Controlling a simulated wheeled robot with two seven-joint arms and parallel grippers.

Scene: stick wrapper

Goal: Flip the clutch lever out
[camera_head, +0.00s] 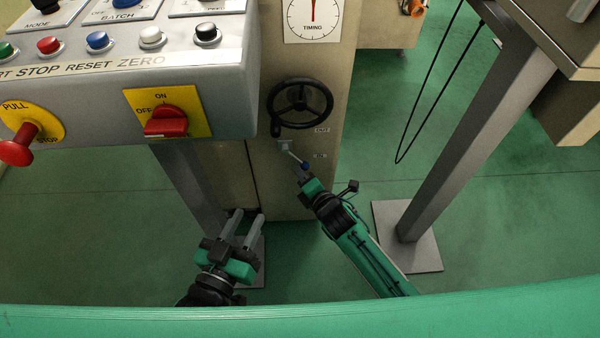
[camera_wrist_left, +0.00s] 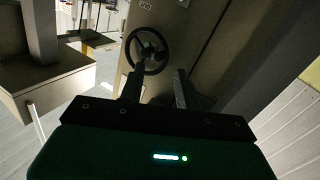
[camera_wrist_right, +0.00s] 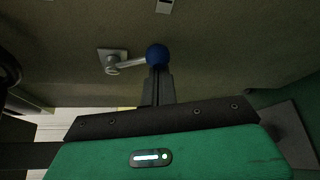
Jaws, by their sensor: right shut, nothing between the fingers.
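The clutch lever (camera_head: 295,158) is a short metal arm with a blue knob (camera_head: 306,166), on a square plate on the beige machine panel below the black handwheel. It slants down and right, with its knob near the lower of two small labels, which seems to read IN. In the right wrist view the blue knob (camera_wrist_right: 157,54) is just past my fingertips. My right gripper (camera_head: 303,180) is shut and empty, its tips at the knob; I cannot tell whether they touch. My left gripper (camera_head: 246,220) is open and empty, low and left of the lever.
The black handwheel (camera_head: 300,103) is just above the lever, with a timing dial (camera_head: 313,18) higher up. The control box (camera_head: 100,85) overhangs at upper left. A grey post (camera_head: 470,140) stands to the right. Green floor is clear between post and panel.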

